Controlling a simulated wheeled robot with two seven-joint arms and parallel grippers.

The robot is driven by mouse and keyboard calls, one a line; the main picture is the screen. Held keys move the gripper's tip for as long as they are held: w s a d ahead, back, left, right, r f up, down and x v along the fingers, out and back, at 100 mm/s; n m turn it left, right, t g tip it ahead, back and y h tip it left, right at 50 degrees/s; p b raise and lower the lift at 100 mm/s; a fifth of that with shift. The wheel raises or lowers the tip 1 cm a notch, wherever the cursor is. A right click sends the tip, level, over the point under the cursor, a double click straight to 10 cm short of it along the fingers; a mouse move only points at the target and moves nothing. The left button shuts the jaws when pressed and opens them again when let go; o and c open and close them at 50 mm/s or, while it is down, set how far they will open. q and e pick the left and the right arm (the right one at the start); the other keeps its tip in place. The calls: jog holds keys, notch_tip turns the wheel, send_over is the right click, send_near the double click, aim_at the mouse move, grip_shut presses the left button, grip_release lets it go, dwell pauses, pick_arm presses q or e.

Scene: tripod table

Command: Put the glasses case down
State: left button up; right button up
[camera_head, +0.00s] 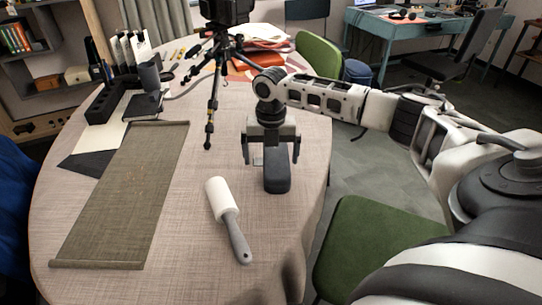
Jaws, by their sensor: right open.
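The dark grey glasses case (277,184) is on the table (180,250), right of the middle and near its right edge. My right gripper (270,160) points down over it, with one finger on each side and a gap on the left. The jaws are open. The case's upper part is partly hidden by the gripper, and I cannot tell whether a finger touches it. My left gripper is out of view.
A lint roller (222,205) lies left of the case. A black tripod (213,95) stands behind it. A rolled-out mat (125,195) covers the left side. A green chair (370,245) stands at the right edge. The table front is bare.

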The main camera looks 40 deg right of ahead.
notch_tip(320, 180, up, 12)
jog(key=p, duration=0.1)
jog(key=shift+f, duration=0.15)
dwell(0.5)
